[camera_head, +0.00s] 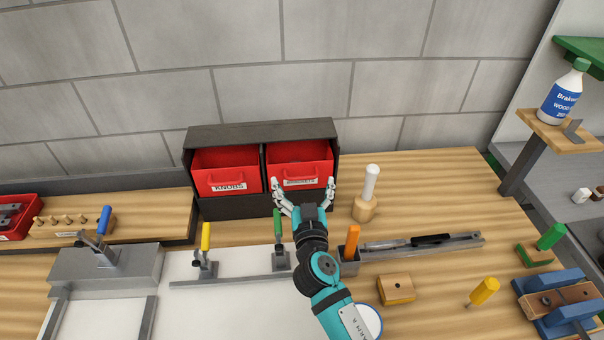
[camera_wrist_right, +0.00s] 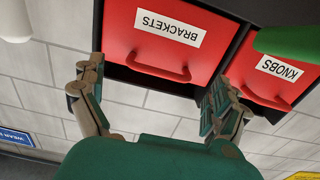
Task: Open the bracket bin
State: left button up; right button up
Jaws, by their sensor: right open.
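The bracket bin (camera_head: 300,151) is the right one of two red bins in a dark housing (camera_head: 262,133) at the back of the bench. Its front has a handle and a white label, partly hidden by my gripper in the head view. The right wrist view shows the bin (camera_wrist_right: 182,52) upside down, with its BRACKETS label and red handle (camera_wrist_right: 158,70). The bin sits inside the housing, level with its neighbour. My right gripper (camera_head: 304,192) is open and empty just in front of the handle, its fingers spread to either side. My left gripper is not in view.
The KNOBS bin (camera_head: 226,163) is directly left. A white-handled wooden tool (camera_head: 367,192) stands close right of my gripper. A green-handled clamp (camera_head: 279,240) and a grey holder with an orange handle (camera_head: 352,242) flank my right arm. The bench is clear at the back right.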

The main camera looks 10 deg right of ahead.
aim_at(300, 170)
jog(key=shift+w, duration=1.4)
